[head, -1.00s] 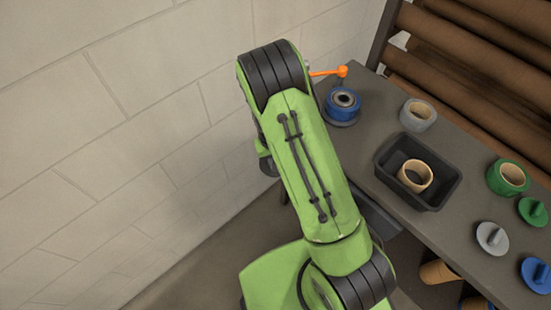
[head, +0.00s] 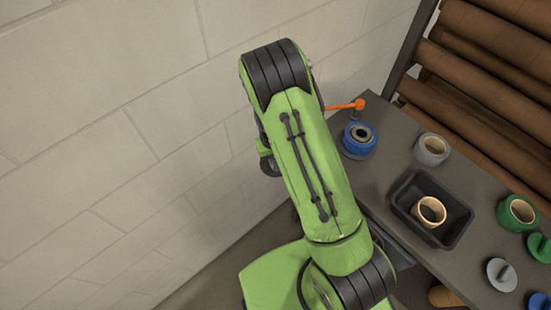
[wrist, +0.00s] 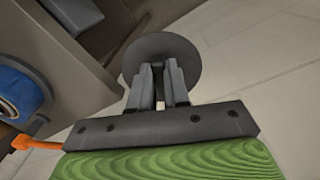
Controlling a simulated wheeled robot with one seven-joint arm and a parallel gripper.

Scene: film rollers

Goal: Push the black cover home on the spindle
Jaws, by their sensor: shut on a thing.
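The black cover (wrist: 160,48) is a round dark disc in the wrist view. My gripper (wrist: 159,72) is shut on it, with the two fingers close together at its middle. A blue roll (head: 359,137) sits on a dark round base on the bench, with a dark ringed centre that looks like the spindle. Part of the blue roll (wrist: 16,92) shows at the left edge of the wrist view, apart from the cover. In the head view my green arm hides the gripper and cover.
An orange lever (head: 345,106) stands behind the blue roll. The grey bench (head: 388,120) also holds a grey roll (head: 432,148), a black tray (head: 459,235) with a tan roll, green rolls and lids. A pale block wall (head: 90,130) rises at the left.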

